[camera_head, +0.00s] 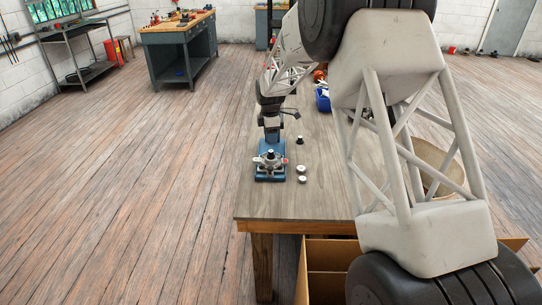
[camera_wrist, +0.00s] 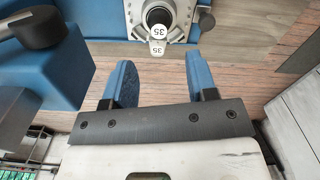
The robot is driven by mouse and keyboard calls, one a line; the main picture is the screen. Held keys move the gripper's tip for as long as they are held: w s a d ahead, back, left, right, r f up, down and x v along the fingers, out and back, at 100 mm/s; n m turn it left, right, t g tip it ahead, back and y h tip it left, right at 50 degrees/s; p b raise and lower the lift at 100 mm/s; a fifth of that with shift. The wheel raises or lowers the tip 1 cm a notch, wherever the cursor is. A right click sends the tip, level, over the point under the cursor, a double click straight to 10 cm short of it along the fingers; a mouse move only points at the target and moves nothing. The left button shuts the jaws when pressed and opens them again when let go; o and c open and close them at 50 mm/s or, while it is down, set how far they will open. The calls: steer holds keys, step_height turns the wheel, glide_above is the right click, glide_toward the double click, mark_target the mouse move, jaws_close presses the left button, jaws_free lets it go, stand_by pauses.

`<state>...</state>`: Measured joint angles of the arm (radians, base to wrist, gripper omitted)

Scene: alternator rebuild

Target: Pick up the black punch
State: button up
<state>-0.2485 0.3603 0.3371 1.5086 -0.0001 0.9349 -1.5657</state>
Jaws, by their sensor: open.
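A black cylinder, seemingly the black punch (camera_wrist: 158,13), stands in the middle of a grey metal housing (camera_wrist: 180,33) at the top of the wrist view. It bears white labels marked 35. In the head view the housing (camera_head: 270,159) is at the blue press (camera_head: 271,174), and the cylinder is too small to tell clearly. My gripper (camera_wrist: 163,72) is open, its two blue fingers spread and pointing toward the cylinder. Nothing is between the fingers, and the cylinder lies beyond their tips. A small dark piece (camera_head: 299,140) stands on the table to the right of the press; I cannot tell what it is.
Blue press parts with a black knob (camera_wrist: 30,28) stand close on the left in the wrist view. A blue bin (camera_head: 322,100) is farther back. The table's front (camera_head: 290,206) is clear.

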mark_target(270, 151)
steer(key=shift+f, duration=0.2)
steer(key=shift+f, duration=1.2)
steer(key=shift+f, duration=0.1)
steer(key=shift+f, duration=2.5)
steer(key=shift+c, duration=0.4)
steer(key=c, duration=0.8)
steer(key=shift+r, duration=0.1)
